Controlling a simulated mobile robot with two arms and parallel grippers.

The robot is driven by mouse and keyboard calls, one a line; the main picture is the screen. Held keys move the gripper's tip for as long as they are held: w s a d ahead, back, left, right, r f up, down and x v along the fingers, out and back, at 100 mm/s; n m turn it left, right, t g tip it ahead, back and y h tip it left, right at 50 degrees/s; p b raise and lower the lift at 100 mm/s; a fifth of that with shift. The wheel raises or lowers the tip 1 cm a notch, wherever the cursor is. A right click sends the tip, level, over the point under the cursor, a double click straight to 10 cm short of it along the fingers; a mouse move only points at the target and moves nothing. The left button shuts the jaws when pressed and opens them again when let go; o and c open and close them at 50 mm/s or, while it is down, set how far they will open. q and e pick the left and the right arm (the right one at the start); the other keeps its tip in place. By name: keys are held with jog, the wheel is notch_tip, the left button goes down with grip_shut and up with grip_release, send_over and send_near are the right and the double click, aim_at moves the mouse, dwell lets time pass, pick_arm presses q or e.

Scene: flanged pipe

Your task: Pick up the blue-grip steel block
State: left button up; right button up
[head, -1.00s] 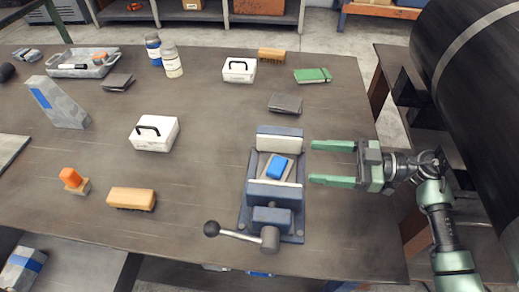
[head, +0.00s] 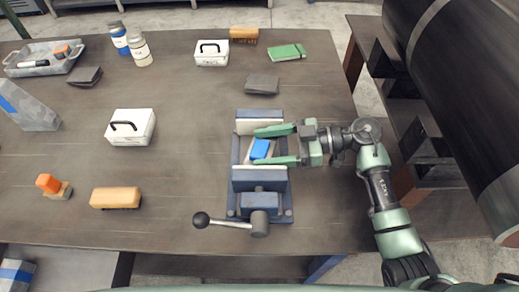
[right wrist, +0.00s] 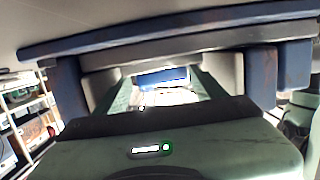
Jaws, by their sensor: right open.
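The steel block with the blue grip (head: 261,149) sits between the jaws of the blue vise (head: 260,184) on the table. My right gripper (head: 255,146) is open, coming in from the right, with one green finger on the far side of the blue grip and one on the near side. In the right wrist view, the blue grip (right wrist: 162,76) shows between the two fingers, framed by the vise jaws. Whether the fingers touch the block cannot be told. My left gripper is not in view.
The vise handle (head: 222,223) sticks out to the left near the front. The table's right front is clear.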

grip_shut()
jog(key=shift+w+r, duration=0.1)
jog(key=shift+r, duration=0.05)
